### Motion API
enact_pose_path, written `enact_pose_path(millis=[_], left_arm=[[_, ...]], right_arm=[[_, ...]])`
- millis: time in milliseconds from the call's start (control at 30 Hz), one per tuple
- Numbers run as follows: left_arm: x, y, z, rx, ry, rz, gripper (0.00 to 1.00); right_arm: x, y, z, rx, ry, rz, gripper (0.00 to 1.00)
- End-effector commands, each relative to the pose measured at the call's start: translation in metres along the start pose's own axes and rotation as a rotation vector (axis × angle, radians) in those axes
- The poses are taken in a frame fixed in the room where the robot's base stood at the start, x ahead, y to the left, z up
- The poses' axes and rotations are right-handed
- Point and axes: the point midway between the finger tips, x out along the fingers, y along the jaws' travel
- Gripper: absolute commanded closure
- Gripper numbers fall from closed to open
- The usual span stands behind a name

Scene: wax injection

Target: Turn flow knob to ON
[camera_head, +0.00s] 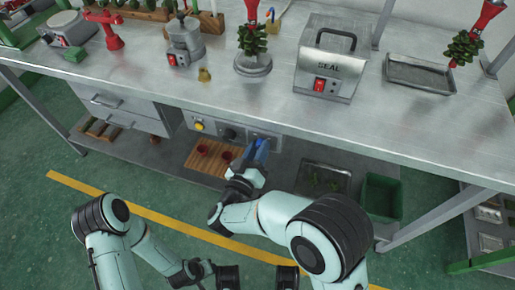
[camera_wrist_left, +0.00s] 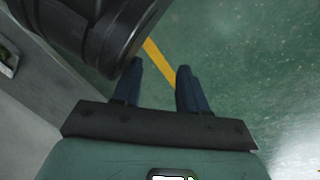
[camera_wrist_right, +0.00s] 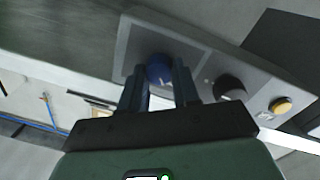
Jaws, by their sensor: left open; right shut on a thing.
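A grey control panel (camera_wrist_right: 195,58) below the bench top carries a blue knob (camera_wrist_right: 159,69), a black knob (camera_wrist_right: 228,87) and a yellow button (camera_wrist_right: 281,105). The blue knob has a white pointer mark; I cannot read any labels. My right gripper (camera_wrist_right: 159,78) is shut on the blue knob, with a finger on each side. In the head view my right gripper (camera_head: 260,151) covers most of that knob, while the black knob (camera_head: 228,134) and yellow button (camera_head: 198,126) show to its left. My left gripper (camera_wrist_left: 157,75) is open and empty above the green floor.
The steel bench top (camera_head: 225,90) overhangs the panel. A drawer unit (camera_head: 120,100) is to its left. Below are a wooden slatted board (camera_head: 200,163), a metal tray (camera_head: 323,178) and a green bin (camera_head: 382,197). A sealing machine (camera_head: 328,60) stands above.

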Motion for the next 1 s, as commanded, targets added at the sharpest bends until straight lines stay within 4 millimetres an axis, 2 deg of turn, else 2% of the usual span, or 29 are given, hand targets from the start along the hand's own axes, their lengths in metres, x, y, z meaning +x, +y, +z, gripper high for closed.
enact_pose_path(millis=[533,1000], left_arm=[[-0.022,0.023,-0.027,0.023,0.092,0.041,0.57],[-0.015,0.017,-0.020,0.018,0.069,0.031,0.57]], right_arm=[[0.000,0.002,0.001,0.451,-0.024,-0.012,1.00],[0.000,0.002,0.003,0.896,-0.046,-0.025,1.00]])
